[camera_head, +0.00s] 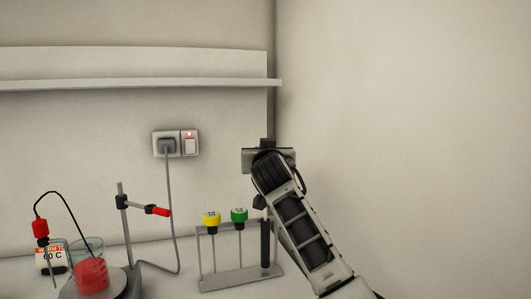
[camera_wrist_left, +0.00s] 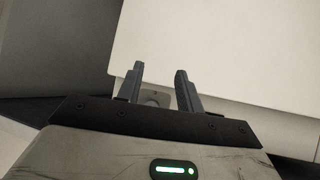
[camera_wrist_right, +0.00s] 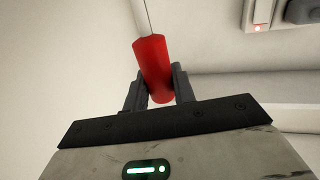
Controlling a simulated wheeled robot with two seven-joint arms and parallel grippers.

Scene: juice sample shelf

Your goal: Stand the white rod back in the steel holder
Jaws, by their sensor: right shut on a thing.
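The white rod (camera_wrist_right: 141,15) has a red handle (camera_wrist_right: 152,72). My right gripper (camera_wrist_right: 155,82) is shut on that red handle, and the rod runs out past the top of the right wrist view. In the head view my right gripper (camera_head: 268,157) is high above the right end of the steel holder (camera_head: 240,279), and the rod is hidden there. The holder stands on the table with a yellow-capped rod (camera_head: 212,219) and a green-capped rod (camera_head: 239,216) upright in it. My left gripper (camera_wrist_left: 160,78) is open and empty, and is outside the head view.
A dark upright bar (camera_head: 265,243) shows at the holder's right end, close to my arm. Left of the holder are a stand with a red-tipped clamp (camera_head: 158,211), a beaker of red liquid (camera_head: 91,275) and a cable. A shelf (camera_head: 150,84) runs along the wall above.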

